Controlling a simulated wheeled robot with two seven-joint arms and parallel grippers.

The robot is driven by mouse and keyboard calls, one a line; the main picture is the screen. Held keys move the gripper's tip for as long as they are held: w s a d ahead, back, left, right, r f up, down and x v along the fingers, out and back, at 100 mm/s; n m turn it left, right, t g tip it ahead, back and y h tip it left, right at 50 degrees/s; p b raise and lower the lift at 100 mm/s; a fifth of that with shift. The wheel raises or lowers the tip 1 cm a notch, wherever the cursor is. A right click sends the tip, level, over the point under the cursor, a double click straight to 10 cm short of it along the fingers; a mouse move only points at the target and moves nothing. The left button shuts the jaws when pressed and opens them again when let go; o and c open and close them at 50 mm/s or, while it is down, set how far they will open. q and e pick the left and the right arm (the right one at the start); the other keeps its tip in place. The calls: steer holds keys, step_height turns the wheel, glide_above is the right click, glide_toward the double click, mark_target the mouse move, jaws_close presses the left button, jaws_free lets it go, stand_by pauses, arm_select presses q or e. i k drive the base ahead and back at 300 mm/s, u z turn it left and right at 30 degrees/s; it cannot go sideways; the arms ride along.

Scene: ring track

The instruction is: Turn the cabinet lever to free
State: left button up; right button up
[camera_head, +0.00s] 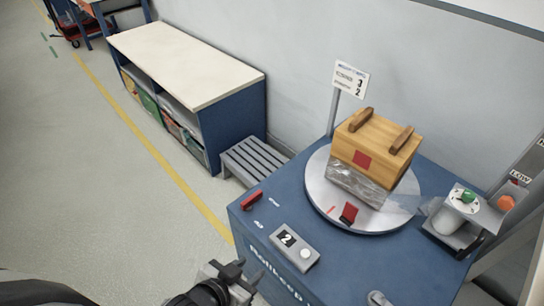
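The blue cabinet (350,275) stands at the lower right with a round silver turntable (405,208) on its top. A small red lever (251,201) lies near the left corner of the cabinet top, with two small white labels beside it, too small to read. Another red piece (348,213) sits at the turntable's front rim beside a red mark. My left gripper (243,275) is at the bottom, in front of the cabinet, below the red lever and apart from it. Its dark fingers look spread, with nothing seen between them. My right gripper does not show.
A wooden-topped box (372,145) with a wrapped lower part sits on the turntable. A box marked 2 (293,248) with a white button is at the cabinet's front. A dial unit (467,199) stands right. A grey slatted stool (253,160) and white-topped shelf (185,60) stand behind left.

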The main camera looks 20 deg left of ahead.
mark_target(246, 205)
steer(key=u, duration=0.5)
steer(key=k, duration=0.6)
steer(key=u, duration=1)
steer(key=i, duration=1.05)
steer(key=z, duration=0.6)
